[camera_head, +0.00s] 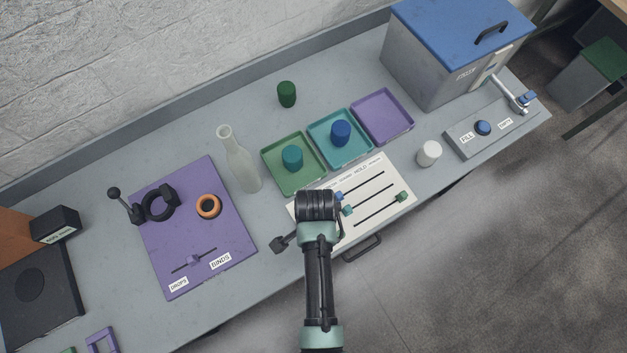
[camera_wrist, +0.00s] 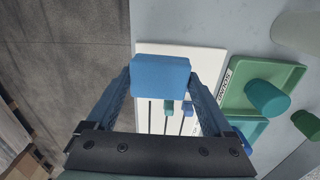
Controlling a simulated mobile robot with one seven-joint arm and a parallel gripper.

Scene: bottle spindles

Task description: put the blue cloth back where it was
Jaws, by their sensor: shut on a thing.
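My gripper (camera_wrist: 160,82) is shut on a blue, block-shaped thing, which I take to be the folded blue cloth (camera_wrist: 160,70). In the wrist view the cloth sits between both fingertips, above the white slider panel (camera_wrist: 205,62) and near the bench's front edge. In the head view my wrist covers the left part of the slider panel (camera_head: 385,210), and the cloth and fingertips cannot be made out. No clear marked place for the cloth shows in either view.
A green tray (camera_head: 272,155) holds a teal cylinder; a teal tray (camera_head: 320,139) holds a blue one. The purple tray (camera_head: 385,98) is empty. A pale bottle (camera_head: 238,165) stands left of the trays. A purple board (camera_head: 180,225) and blue-lidded box (camera_head: 430,70) flank them.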

